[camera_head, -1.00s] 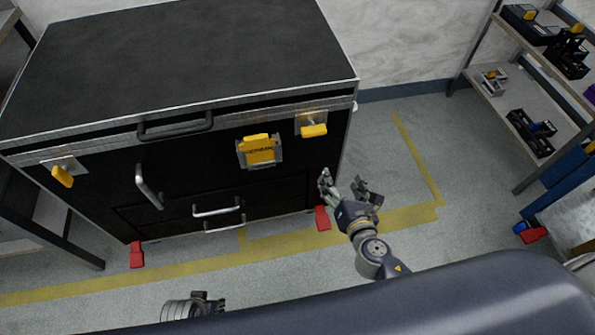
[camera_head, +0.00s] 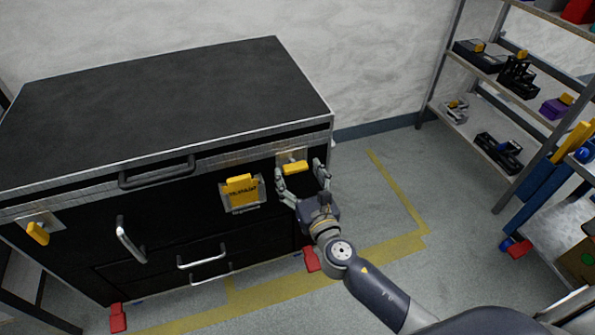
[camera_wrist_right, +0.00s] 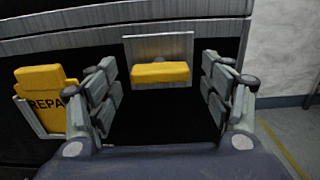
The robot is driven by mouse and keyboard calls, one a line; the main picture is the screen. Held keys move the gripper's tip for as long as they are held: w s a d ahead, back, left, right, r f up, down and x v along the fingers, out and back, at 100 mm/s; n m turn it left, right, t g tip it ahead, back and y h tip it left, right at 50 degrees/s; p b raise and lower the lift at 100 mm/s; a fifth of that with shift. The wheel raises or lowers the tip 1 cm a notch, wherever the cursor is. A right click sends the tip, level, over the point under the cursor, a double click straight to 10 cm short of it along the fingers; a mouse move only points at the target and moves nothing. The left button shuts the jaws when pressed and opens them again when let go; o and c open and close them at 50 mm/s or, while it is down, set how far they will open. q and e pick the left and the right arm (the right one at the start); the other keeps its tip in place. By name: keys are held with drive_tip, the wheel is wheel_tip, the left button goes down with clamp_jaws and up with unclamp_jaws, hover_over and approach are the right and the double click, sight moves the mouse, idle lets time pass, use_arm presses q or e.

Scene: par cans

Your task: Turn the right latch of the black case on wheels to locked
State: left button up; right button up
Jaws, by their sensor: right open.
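The black case (camera_head: 170,95) stands on the left with its front towards me. Its right latch is a yellow handle (camera_head: 295,167) on a silver plate near the upper right of the front. In the right wrist view the yellow handle (camera_wrist_right: 160,72) lies level, across the lower part of its plate. My right gripper (camera_head: 304,180) is open, with its fingers to either side of and just below the handle. In the right wrist view the gripper (camera_wrist_right: 163,90) shows a gap between the fingers and the handle. My left gripper is out of view.
A yellow tag (camera_head: 241,190) in a holder sits left of the right latch. The left latch (camera_head: 38,233) hangs tilted. Red wheel pedals (camera_head: 311,260) are at the floor. A shelf (camera_head: 480,125) stands right, with free floor between.

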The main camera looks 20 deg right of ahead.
drive_tip(key=shift+w, duration=0.65)
drive_tip(key=c, duration=1.1)
drive_tip(key=shift+o, duration=0.2)
